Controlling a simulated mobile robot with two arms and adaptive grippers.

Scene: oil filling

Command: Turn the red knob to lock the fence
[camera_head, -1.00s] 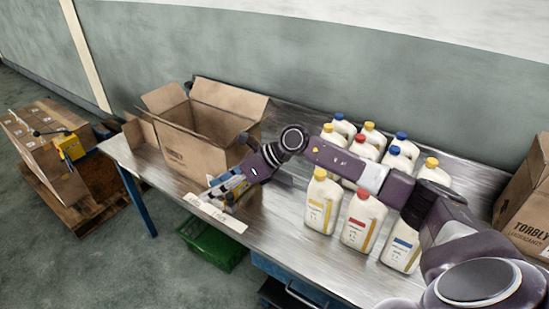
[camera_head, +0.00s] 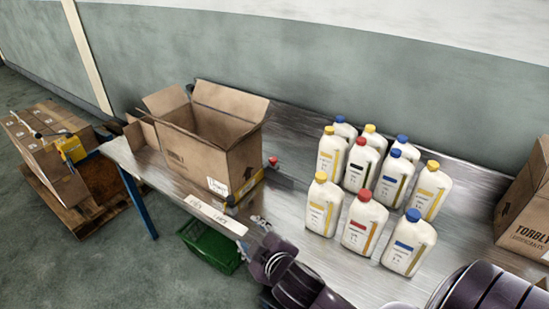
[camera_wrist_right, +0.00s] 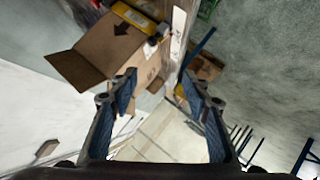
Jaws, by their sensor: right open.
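The red knob (camera_head: 273,161) shows as a small red spot at the right rear corner of the open cardboard box (camera_head: 205,163). The yellow fence (camera_head: 247,187) runs along the box's right side, with a dark piece (camera_head: 231,201) at its front end. My right gripper (camera_head: 258,223) is beside the table's front edge, in front of the fence and apart from the knob. In the right wrist view its jaws (camera_wrist_right: 158,78) are open and empty. There the box (camera_wrist_right: 112,50) and yellow fence (camera_wrist_right: 134,18) lie beyond the fingers. My left gripper is not in view.
Several white bottles (camera_head: 355,223) with coloured caps stand on the metal table (camera_head: 290,212), right of the fence. Another carton (camera_head: 528,205) stands at the far right. A green crate (camera_head: 210,247) sits below the table's front. Bare tabletop lies between fence and bottles.

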